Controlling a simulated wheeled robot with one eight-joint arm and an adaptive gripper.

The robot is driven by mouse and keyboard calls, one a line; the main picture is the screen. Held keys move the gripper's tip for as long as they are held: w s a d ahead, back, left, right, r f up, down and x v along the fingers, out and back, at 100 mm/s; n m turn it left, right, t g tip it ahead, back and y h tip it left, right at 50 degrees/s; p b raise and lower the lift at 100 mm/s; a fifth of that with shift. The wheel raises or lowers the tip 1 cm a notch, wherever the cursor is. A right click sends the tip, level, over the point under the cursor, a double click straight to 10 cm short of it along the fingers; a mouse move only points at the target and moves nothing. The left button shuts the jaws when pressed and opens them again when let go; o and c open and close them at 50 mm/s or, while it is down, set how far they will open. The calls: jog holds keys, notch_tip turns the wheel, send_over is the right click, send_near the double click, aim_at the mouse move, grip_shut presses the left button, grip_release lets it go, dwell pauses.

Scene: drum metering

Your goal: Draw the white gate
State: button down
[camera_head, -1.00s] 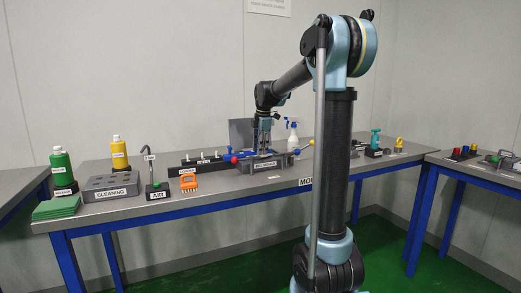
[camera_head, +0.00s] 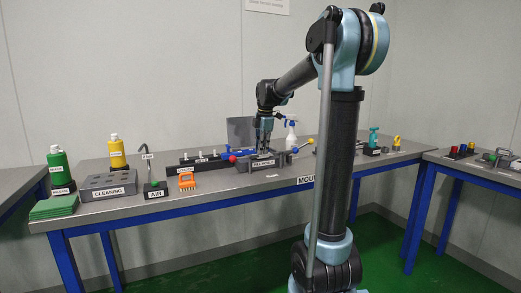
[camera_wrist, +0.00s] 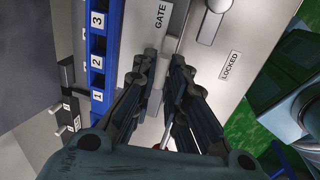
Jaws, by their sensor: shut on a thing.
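My gripper (camera_wrist: 165,68) reaches down over a pale plate (camera_wrist: 215,95) marked "GATE" and "LOCKED" in the wrist view. Its two dark fingers are closed to a narrow gap, on a slim pale part between the tips that I take for the white gate (camera_wrist: 171,43). The fingers hide most of it, so its shape and how far it is drawn cannot be told. In the head view my gripper (camera_head: 263,138) is at the grey labelled device (camera_head: 264,162) in the middle of the bench, and the gate cannot be made out there.
A blue rack (camera_wrist: 97,60) numbered 1, 2 and 3 stands left of the plate. A white spray bottle (camera_head: 291,135) stands behind. An orange tool (camera_head: 187,181) and a cleaning block (camera_head: 108,187) are to the left.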

jog(key=c, duration=1.7)
grip_release()
jog(key=shift+o, duration=0.2)
jog(key=shift+r, duration=0.1)
notch_tip(320, 180, up, 12)
jog(key=s, duration=0.2)
jog(key=shift+d+f, duration=0.2)
jog(key=shift+d, duration=0.25)
jog(key=shift+s, duration=0.1)
jog(key=s+d+f+m, duration=0.3)
jog(key=s+f+m, duration=0.4)
jog(key=s+f, duration=0.3)
jog(key=s+d+f+m, duration=0.4)
jog(key=s+f+m, duration=0.3)
jog(key=s+f, duration=0.4)
jog(key=s+d+f+m, duration=0.3)
jog(key=s+f+m, duration=0.5)
jog(key=s+f, duration=0.3)
jog(key=s, duration=0.3)
jog(key=shift+s+d+h, duration=0.35)
jog(key=shift+d+h, duration=0.05)
